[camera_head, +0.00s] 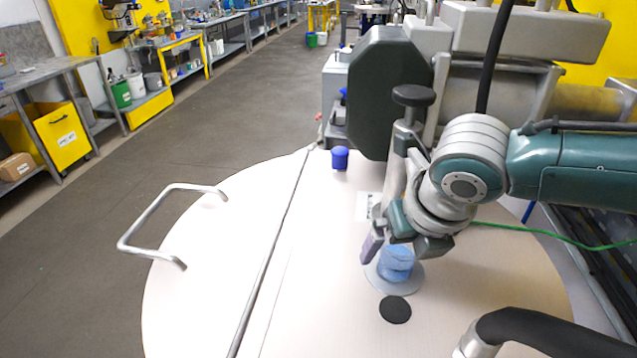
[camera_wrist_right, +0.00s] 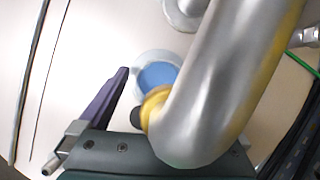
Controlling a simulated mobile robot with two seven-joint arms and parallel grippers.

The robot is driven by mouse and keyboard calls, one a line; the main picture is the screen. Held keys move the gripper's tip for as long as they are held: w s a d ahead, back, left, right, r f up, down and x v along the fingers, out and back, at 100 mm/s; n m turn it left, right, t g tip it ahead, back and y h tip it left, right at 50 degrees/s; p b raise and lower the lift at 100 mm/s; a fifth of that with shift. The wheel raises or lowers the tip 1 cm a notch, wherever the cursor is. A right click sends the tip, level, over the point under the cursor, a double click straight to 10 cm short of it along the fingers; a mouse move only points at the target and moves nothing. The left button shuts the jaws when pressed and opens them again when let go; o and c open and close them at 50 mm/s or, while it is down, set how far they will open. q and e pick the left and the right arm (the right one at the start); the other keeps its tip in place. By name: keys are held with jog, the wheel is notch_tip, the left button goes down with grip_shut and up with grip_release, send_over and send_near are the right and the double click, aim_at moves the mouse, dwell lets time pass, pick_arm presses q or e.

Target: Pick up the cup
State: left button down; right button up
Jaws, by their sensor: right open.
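A light-blue cup (camera_head: 397,264) stands on a pale round disc (camera_head: 411,281) on the round cream top. My right gripper (camera_head: 402,244) is open just above and around the cup's upper part, with a purple finger on its left side. In the right wrist view the cup (camera_wrist_right: 157,76) shows as a blue round inside a whitish ring. One dark purple finger is left of it; a thick silver pipe (camera_wrist_right: 218,85) hides the other side. I cannot tell whether the fingers touch the cup. My left gripper is not in view.
A small dark-blue cap-like object (camera_head: 340,157) stands further back. A black spot (camera_head: 395,310) lies in front of the disc. A metal handle (camera_head: 150,220) rises at the left. A dark bent tube (camera_head: 545,330) is at the lower right. The left part of the top is clear.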

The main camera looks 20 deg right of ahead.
jog(key=shift+f, duration=0.15)
jog(key=shift+c, duration=0.3)
grip_shut()
dwell(0.5)
jog(key=shift+w, duration=0.1)
